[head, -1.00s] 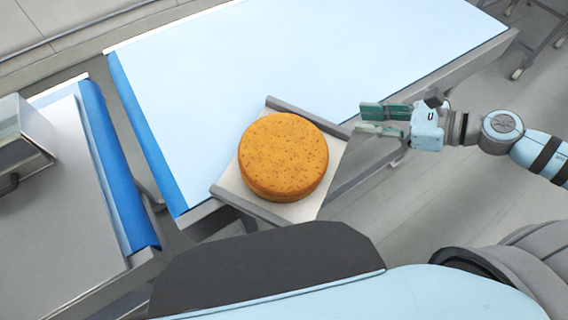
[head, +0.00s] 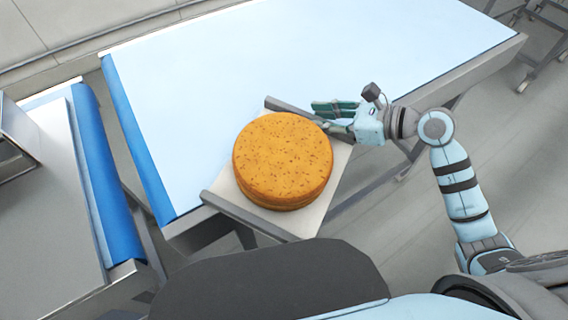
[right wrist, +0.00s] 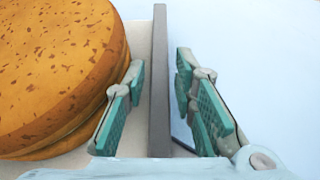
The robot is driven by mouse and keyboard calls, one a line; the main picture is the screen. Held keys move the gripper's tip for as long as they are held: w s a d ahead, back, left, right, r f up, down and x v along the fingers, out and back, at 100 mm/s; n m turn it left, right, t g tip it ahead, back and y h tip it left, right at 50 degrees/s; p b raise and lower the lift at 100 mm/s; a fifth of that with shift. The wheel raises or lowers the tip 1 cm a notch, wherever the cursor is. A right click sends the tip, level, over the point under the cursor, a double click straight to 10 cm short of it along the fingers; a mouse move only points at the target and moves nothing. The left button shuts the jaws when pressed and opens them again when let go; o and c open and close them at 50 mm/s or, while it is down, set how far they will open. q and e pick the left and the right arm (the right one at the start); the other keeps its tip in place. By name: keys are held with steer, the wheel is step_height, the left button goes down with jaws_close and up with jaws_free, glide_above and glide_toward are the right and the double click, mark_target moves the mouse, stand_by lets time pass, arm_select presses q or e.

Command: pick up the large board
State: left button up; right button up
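The large board (head: 318,195) is a pale square plate with a dark grey raised bar (head: 285,107) along its far edge and another bar (head: 245,216) along its near edge. It lies at the near edge of the pale blue table and sticks out past it. A thick orange-brown speckled round (head: 283,160) sits on it. My right gripper (head: 322,118) is open at the far bar. In the right wrist view its green-padded fingers stand on either side of the bar (right wrist: 160,80), with a gap on both sides. My left gripper is not in view.
The pale blue table (head: 300,50) is bare beyond the board. A second table with a blue edge (head: 105,170) stands at the left, with a grey metal box (head: 15,145) on it. In the right wrist view the round (right wrist: 60,70) is close to the left finger.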

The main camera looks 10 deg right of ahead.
steer(key=shift+w+a+f, duration=0.1)
steer(key=shift+w+a, duration=0.1)
steer(key=shift+a, duration=0.05)
steer(key=shift+s+d, duration=0.1)
steer(key=shift+s, duration=0.05)
jaws_close()
